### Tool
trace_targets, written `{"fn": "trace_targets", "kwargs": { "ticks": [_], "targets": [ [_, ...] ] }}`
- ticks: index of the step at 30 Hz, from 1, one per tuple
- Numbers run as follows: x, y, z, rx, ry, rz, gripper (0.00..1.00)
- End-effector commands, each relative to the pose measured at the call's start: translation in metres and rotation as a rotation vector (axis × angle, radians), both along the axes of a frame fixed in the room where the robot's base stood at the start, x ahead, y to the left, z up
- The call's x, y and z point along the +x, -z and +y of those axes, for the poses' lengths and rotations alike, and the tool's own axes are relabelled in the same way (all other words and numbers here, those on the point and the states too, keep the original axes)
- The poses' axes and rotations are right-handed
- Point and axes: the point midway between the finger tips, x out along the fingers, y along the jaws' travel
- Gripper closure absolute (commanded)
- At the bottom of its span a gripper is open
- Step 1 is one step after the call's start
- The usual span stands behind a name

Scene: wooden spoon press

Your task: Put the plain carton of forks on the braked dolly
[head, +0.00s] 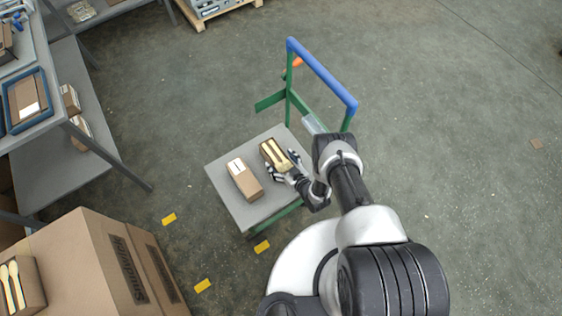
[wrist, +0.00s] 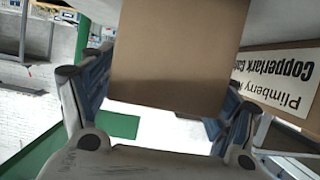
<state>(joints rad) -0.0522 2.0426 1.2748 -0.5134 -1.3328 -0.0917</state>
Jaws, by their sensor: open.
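A dolly with a grey deck (head: 222,178), green frame and blue handle (head: 322,75) stands in the middle of the head view. A small brown carton with pale strips on top (head: 272,151) rests on the deck near its far side. My gripper (head: 285,165) is open at the near end of that carton. In the wrist view a plain brown carton face (wrist: 170,60) shows between the spread fingers; I cannot tell whether they touch it. A second brown carton with a white label (head: 245,182) lies beside it on the deck; its printed label shows in the wrist view (wrist: 280,82).
Grey shelving (head: 75,110) with cartons and a blue tray (head: 28,100) stands at the left. A large cardboard box (head: 85,265) fills the lower left, with a spoon carton (head: 25,285) at its edge. A pallet (head: 215,10) is at the back. The floor right is mostly clear.

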Motion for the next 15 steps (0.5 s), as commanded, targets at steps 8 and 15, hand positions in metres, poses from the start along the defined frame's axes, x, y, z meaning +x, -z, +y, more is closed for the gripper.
{"fn": "trace_targets", "kwargs": {
  "ticks": [8,15],
  "targets": [
    [-0.009,-0.005,-0.007,-0.001,0.001,0.002,0.2],
    [-0.046,-0.026,-0.033,0.001,0.007,0.003,0.2]
  ]
}}
